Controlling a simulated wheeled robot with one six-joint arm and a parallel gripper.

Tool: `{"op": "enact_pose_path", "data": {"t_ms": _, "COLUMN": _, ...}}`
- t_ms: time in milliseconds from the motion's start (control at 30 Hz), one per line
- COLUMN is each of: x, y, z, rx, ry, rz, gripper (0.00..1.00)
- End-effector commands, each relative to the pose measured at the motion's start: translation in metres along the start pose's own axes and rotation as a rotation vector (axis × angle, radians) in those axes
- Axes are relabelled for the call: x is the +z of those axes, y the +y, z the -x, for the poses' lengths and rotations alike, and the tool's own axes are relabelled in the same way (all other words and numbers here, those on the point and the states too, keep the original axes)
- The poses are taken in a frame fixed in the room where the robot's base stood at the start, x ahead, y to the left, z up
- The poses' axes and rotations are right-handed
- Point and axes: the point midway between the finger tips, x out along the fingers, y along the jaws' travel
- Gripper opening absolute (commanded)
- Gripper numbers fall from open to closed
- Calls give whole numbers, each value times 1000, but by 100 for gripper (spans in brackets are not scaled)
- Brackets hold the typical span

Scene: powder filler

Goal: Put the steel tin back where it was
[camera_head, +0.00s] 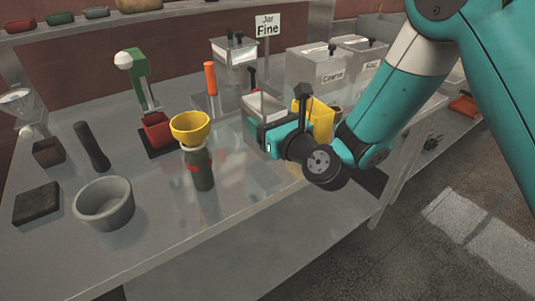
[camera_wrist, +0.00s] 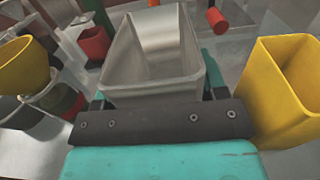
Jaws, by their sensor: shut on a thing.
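The steel tin (camera_wrist: 117,65) is an open-topped, tapered metal container, seen large and close in the wrist view. My gripper (camera_wrist: 158,95) is shut on it, with the dark jaw bar along its near side. In the head view the tin (camera_head: 262,104) shows as a grey box just beyond my gripper (camera_head: 258,124), over the right part of the table. Its underside is hidden, so I cannot tell whether it touches the table.
A yellow container (camera_head: 318,122) stands close on the right. A yellow funnel (camera_head: 190,128) tops a dark jar (camera_head: 200,170) on the left. Lidded bins (camera_head: 318,72) marked Coarse and Fine stand behind, with a red cup (camera_head: 157,130) and grey bowl (camera_head: 104,204) further left.

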Motion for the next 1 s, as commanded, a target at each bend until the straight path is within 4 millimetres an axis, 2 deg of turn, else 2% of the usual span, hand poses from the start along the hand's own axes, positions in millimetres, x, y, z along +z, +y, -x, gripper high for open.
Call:
{"op": "enact_pose_path", "data": {"t_ms": 167, "x": -14, "y": 0, "z": 0, "rx": 0, "ry": -1, "rz": 0, "gripper": 37}}
{"op": "enact_pose_path", "data": {"t_ms": 400, "x": -47, "y": 0, "z": 0, "rx": 0, "ry": -1, "rz": 0, "gripper": 37}}
{"op": "enact_pose_path", "data": {"t_ms": 667, "x": -44, "y": 0, "z": 0, "rx": 0, "ry": -1, "rz": 0, "gripper": 37}}
{"op": "enact_pose_path", "data": {"t_ms": 833, "x": -50, "y": 0, "z": 0, "rx": 0, "ry": -1, "rz": 0, "gripper": 37}}
{"op": "enact_pose_path", "data": {"t_ms": 867, "x": -48, "y": 0, "z": 0, "rx": 0, "ry": -1, "rz": 0, "gripper": 70}}
{"op": "enact_pose_path", "data": {"t_ms": 933, "x": -48, "y": 0, "z": 0, "rx": 0, "ry": -1, "rz": 1, "gripper": 86}}
{"op": "enact_pose_path", "data": {"t_ms": 967, "x": -48, "y": 0, "z": 0, "rx": 0, "ry": -1, "rz": 1, "gripper": 91}}
{"op": "enact_pose_path", "data": {"t_ms": 1000, "x": -48, "y": 0, "z": 0, "rx": 0, "ry": 0, "rz": 1, "gripper": 91}}
